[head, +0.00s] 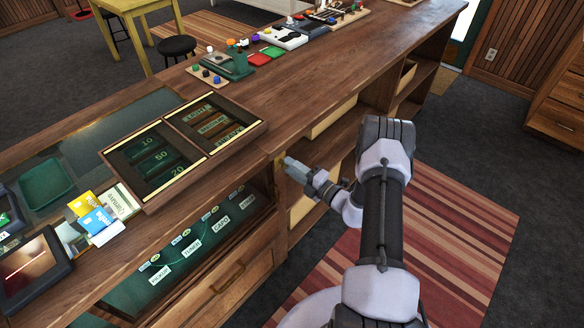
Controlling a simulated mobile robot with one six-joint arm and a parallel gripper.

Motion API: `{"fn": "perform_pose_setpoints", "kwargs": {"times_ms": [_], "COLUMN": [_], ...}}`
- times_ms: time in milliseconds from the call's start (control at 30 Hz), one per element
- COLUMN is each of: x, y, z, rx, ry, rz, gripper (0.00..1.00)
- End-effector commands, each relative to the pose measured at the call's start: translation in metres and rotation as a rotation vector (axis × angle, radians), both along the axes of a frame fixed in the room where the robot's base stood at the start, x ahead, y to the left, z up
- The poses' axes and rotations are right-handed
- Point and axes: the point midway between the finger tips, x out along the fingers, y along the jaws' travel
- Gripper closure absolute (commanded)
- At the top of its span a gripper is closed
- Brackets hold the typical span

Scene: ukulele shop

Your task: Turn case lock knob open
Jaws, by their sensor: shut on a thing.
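My gripper (288,164) is at the counter's front, against the wooden upright at the right end of the display case (225,290). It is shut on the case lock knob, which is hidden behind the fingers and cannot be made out. How far the knob is turned cannot be told.
The wooden counter (330,75) runs from lower left to upper right. On it are a divided tray (261,130), cards (97,221), a dark screen (30,272) and several small devices. Open shelves (330,120) lie right of my gripper. A striped rug (450,225) covers the floor.

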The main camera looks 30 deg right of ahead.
Motion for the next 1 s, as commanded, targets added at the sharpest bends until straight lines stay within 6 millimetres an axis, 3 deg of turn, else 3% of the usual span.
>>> {"fn": "perform_pose_setpoints", "kwargs": {"times_ms": [33, 67, 167, 467, 567, 667, 1000], "x": [-0.001, -0.001, -0.001, -0.001, -0.01, -0.031, -0.133], "y": [0.001, 0.001, 0.001, 0.0, -0.005, -0.012, -0.049], "z": [-0.001, -0.001, -0.001, 0.0, 0.0, 0.002, 0.002], "rx": [0.001, 0.001, 0.0, 0.0, 0.001, 0.002, 0.002], "ry": [0.003, 0.003, 0.002, 0.001, 0.001, 0.003, 0.002], "rz": [0.001, 0.001, 0.001, 0.0, -0.003, -0.005, -0.005], "gripper": [1.0, 0.67, 0.49, 0.49, 0.49, 0.49, 0.49]}}
